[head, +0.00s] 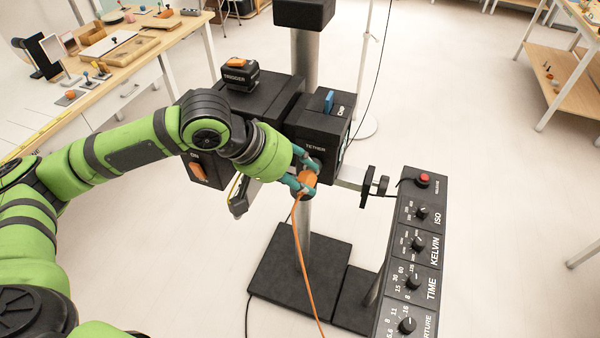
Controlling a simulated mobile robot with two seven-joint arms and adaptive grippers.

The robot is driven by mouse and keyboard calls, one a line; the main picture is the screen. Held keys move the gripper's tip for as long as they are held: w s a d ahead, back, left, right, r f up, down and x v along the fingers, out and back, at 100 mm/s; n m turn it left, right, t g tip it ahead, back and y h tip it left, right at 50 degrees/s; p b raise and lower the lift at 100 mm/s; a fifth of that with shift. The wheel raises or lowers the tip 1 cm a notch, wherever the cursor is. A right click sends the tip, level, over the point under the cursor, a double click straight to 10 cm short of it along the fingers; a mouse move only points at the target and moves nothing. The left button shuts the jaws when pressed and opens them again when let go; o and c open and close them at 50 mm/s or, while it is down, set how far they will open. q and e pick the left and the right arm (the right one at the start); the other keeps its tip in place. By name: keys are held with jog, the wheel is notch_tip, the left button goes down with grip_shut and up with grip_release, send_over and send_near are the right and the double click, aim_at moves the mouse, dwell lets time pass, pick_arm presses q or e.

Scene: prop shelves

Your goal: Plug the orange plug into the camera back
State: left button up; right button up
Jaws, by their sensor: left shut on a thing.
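The black camera back (320,129) is mounted on a stand in the middle of the head view, with a "TETHER" label on its face. My left gripper (307,178) comes in from the left and is shut on the orange plug (308,178), right at the face below that label. An orange cable (304,255) hangs from the plug toward the floor. The gripper and plug hide the socket, so I cannot tell whether the plug is in it or only in front. My right gripper is not in view.
A control panel (413,245) with several knobs and a red button stands at the right of the camera. The stand's black base (300,270) is on the floor below. A wooden table (135,45) with props is at the upper left.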

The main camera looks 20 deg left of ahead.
pick_arm(q)
jog(key=shift+w+r+p, duration=0.1)
jog(key=shift+w+p, duration=0.5)
jog(key=shift+p, duration=0.7)
dwell(2.1)
jog(key=shift+w+r, duration=0.25)
dwell(1.1)
jog(key=o, duration=1.4)
jog(key=shift+c, duration=0.2)
jog(key=shift+w+f, duration=0.2)
jog(key=shift+f, duration=0.05)
jog(key=shift+s, duration=0.15)
jog(key=v, duration=0.8)
jog(key=shift+d, duration=0.1)
